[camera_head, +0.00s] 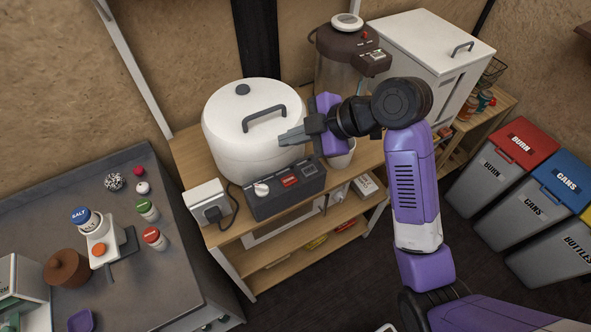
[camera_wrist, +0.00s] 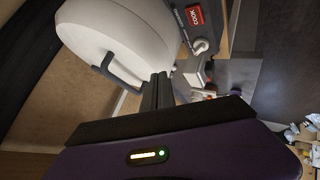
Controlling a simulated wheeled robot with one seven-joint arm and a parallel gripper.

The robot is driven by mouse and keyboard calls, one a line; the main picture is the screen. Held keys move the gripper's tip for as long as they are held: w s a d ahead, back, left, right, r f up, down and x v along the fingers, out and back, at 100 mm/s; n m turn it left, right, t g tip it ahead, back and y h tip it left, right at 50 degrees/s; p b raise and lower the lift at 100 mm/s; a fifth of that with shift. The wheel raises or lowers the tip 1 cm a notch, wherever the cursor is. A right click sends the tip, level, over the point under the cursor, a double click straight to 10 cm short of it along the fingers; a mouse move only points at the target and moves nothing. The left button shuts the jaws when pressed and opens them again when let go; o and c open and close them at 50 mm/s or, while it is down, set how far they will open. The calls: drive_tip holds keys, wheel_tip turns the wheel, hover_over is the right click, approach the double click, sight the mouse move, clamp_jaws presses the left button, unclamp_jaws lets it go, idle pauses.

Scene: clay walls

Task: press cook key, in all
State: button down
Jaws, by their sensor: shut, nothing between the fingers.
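A white rice cooker (camera_head: 254,135) with a dark lid handle stands on a wooden shelf unit. On its front is a dark control panel (camera_head: 284,196) with a white knob (camera_head: 262,189) and a red cook key (camera_head: 291,181). In the wrist view the red key (camera_wrist: 195,15) reads COOK and the white knob (camera_wrist: 200,46) is beside it. My gripper (camera_head: 282,138) is shut and empty, in front of the cooker's side and above the panel in the head view. The fingertips also show in the wrist view (camera_wrist: 157,78), apart from the key.
A white plug box (camera_head: 208,204) stands left of the panel. Grey bins (camera_head: 502,165) stand at far right. A dark counter (camera_head: 150,285) with jars is at left.

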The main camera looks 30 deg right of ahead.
sight(293, 181)
drive_tip(key=shift+s+f+n+g, duration=0.45)
drive_tip(key=shift+s+n+g, duration=0.05)
drive_tip(key=shift+s+n, duration=0.2)
drive_tip(key=shift+a, duration=0.1)
wheel_tip(293, 181, down, 9)
drive_tip(key=b, duration=0.6)
drive_tip(key=shift+r+b, duration=0.1)
drive_tip(key=shift+b, duration=0.25)
idle(1.4)
drive_tip(key=shift+f+b, duration=0.35)
drive_tip(key=shift+f, duration=0.05)
drive_tip(key=shift+f+b, duration=0.35)
drive_tip(key=shift+f, duration=0.1)
idle(0.5)
drive_tip(key=shift+r, duration=0.15)
drive_tip(key=shift+r+p, duration=0.65)
drive_tip(key=shift+r, duration=0.05)
